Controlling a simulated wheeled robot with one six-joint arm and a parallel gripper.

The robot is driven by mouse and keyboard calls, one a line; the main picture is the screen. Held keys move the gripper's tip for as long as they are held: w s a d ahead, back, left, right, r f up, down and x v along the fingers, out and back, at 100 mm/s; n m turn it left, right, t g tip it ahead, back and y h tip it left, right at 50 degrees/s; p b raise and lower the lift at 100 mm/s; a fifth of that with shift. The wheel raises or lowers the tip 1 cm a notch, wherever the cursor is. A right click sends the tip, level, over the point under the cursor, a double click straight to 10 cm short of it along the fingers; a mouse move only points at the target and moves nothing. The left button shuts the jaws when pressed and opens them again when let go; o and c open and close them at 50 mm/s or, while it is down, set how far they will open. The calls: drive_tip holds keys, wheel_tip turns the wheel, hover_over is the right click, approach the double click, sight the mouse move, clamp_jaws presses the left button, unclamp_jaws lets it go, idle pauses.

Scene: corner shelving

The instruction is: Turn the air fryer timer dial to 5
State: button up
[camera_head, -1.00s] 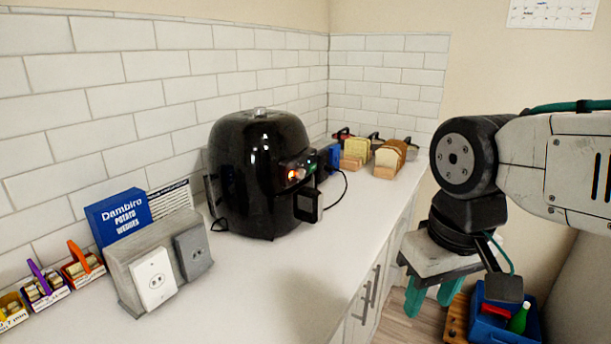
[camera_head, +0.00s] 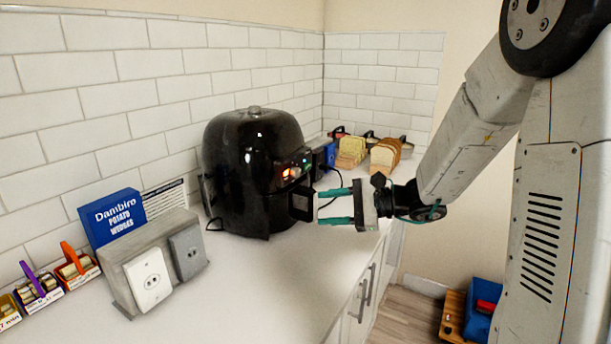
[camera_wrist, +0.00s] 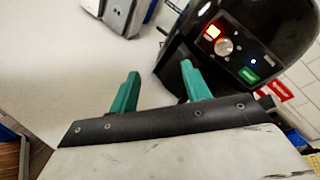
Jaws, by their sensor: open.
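The black air fryer (camera_head: 235,160) stands upright on the white counter. Its panel has an orange light (camera_head: 286,173) and a green display. In the wrist view, the air fryer (camera_wrist: 285,25) shows its silver round dial (camera_wrist: 224,47) between the orange-lit square and the green display (camera_wrist: 248,75). The dial's number is too small to read. My gripper (camera_head: 320,207) is open and empty, its teal fingers pointing left, just right of the black drawer handle (camera_head: 301,203). In the wrist view, the gripper (camera_wrist: 160,70) is apart from the dial, which lies beyond the right finger.
A grey socket block (camera_head: 165,262) and a blue potato wedges box (camera_head: 115,218) stand front left of the fryer. Small labelled baskets (camera_head: 77,268) are at far left. Bread (camera_head: 386,153) stands behind. A black cord hangs right of the fryer. The counter's front (camera_head: 270,285) is clear.

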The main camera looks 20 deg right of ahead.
sight(298, 173)
drive_tip(key=w+d+r+m+t, duration=0.3)
drive_tip(key=w+r+t, duration=0.1)
drive_tip(key=w+t, duration=0.15)
drive_tip(key=shift+g+h, duration=0.3)
drive_tip(key=shift+g, duration=0.05)
drive_tip(key=x, duration=0.7)
drive_tip(key=shift+w+a+f, duration=0.1)
drive_tip(key=shift+w+a, duration=0.05)
drive_tip(key=shift+w, duration=0.1)
drive_tip(key=c, duration=1)
